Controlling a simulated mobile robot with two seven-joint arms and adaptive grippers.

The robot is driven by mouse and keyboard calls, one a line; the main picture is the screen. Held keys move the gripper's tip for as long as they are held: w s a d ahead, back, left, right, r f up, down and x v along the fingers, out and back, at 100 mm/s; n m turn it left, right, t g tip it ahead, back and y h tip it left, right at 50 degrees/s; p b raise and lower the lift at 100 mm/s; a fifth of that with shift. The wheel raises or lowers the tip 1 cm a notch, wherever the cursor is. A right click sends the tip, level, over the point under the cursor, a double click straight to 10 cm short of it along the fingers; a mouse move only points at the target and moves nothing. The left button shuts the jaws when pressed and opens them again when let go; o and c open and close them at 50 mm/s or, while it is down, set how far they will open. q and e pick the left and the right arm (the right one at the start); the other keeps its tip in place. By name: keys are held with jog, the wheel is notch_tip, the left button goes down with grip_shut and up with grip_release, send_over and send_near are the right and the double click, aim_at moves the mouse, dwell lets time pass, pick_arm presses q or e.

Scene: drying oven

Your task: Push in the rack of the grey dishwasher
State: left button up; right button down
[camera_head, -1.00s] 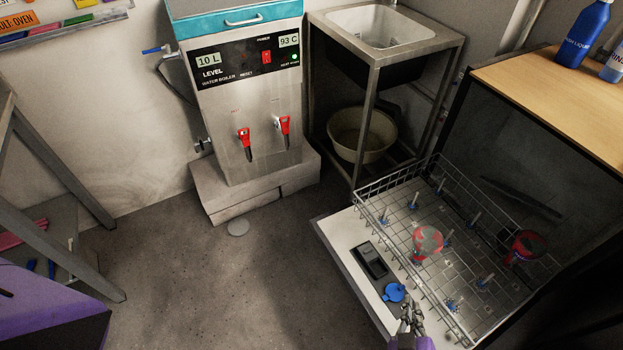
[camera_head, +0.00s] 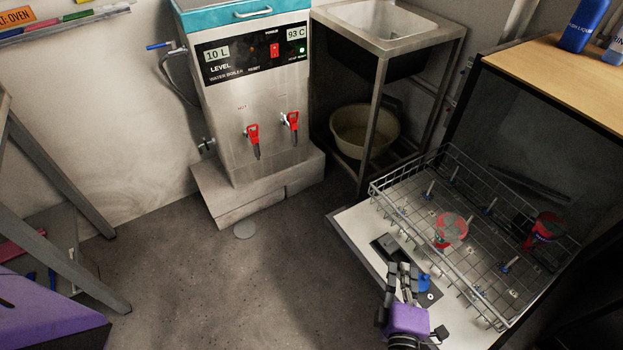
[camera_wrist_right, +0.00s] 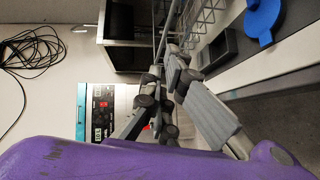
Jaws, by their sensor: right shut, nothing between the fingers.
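The wire rack (camera_head: 470,228) of the dishwasher is out over the lowered door (camera_head: 358,232), partly outside the dark opening at the right. Its back end reaches into the opening. A clear and red item (camera_head: 450,230) and a red item (camera_head: 543,232) sit in it. My right gripper (camera_head: 403,268) is shut and empty, over the door by the rack's front left side; I cannot tell whether it touches the rack. In the right wrist view its fingers (camera_wrist_right: 172,80) are near the rack wires (camera_wrist_right: 210,25). My left gripper is not in view.
A blue cap (camera_head: 424,284) and a dark dispenser (camera_head: 388,248) are on the door. A water boiler (camera_head: 250,100) and a sink stand (camera_head: 376,120) with a basin (camera_head: 363,132) stand behind. A wooden top (camera_head: 550,68) carries blue bottles. The middle floor is clear.

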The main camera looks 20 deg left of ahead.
jog(key=w+d+f+b, duration=0.1)
jog(key=w, duration=0.8)
jog(key=shift+d+f, duration=0.15)
jog(key=shift+f, duration=0.15)
